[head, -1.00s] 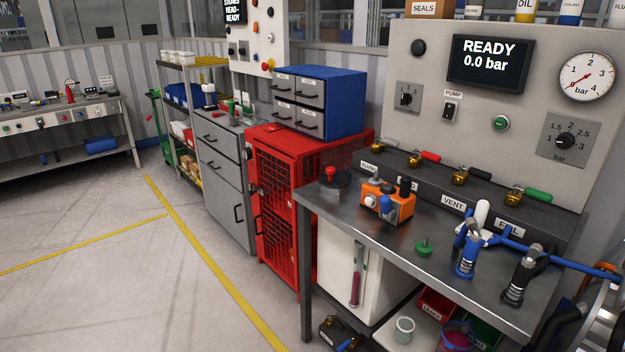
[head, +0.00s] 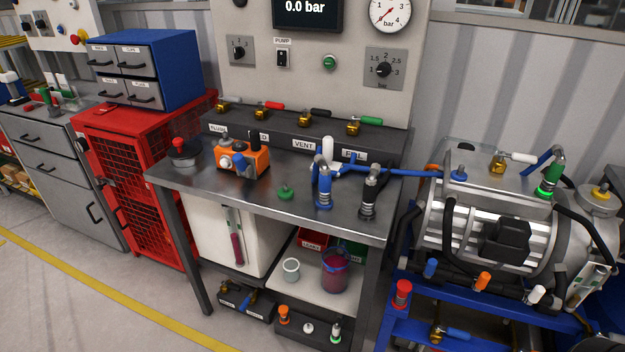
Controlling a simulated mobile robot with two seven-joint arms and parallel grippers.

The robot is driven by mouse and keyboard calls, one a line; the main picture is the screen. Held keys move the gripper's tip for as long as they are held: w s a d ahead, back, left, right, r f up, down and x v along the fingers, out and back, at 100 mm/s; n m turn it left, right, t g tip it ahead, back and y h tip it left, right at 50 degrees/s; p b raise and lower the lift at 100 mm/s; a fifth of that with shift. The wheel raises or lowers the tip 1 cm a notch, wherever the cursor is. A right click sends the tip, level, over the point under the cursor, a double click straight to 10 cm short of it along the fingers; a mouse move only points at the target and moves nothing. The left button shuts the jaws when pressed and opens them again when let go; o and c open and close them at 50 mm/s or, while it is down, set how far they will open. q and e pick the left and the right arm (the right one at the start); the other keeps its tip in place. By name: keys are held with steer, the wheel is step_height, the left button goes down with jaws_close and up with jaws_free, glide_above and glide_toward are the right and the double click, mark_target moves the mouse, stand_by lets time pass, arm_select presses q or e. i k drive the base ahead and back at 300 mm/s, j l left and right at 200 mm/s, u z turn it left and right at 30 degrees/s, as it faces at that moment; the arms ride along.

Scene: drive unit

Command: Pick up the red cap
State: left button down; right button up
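A small red knob-shaped piece (head: 180,145) stands on a dark round dish (head: 185,160) at the back left of the steel workbench. A red cylindrical piece (head: 402,287) also shows upright on the blue frame of the drive unit at the right. I cannot tell for certain which of these is the red cap. Neither of my grippers is in view.
The workbench (head: 275,213) also holds an orange block (head: 242,160), a green cap (head: 285,192), and blue (head: 323,185) and black (head: 369,192) hose couplings. A pink-filled container (head: 335,272) stands on the shelf below. Floor is clear at front left.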

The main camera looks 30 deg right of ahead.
mark_target(404, 286)
steer(key=z, duration=1.65)
steer(key=i+l+u, duration=0.2)
steer(key=l, duration=0.2)
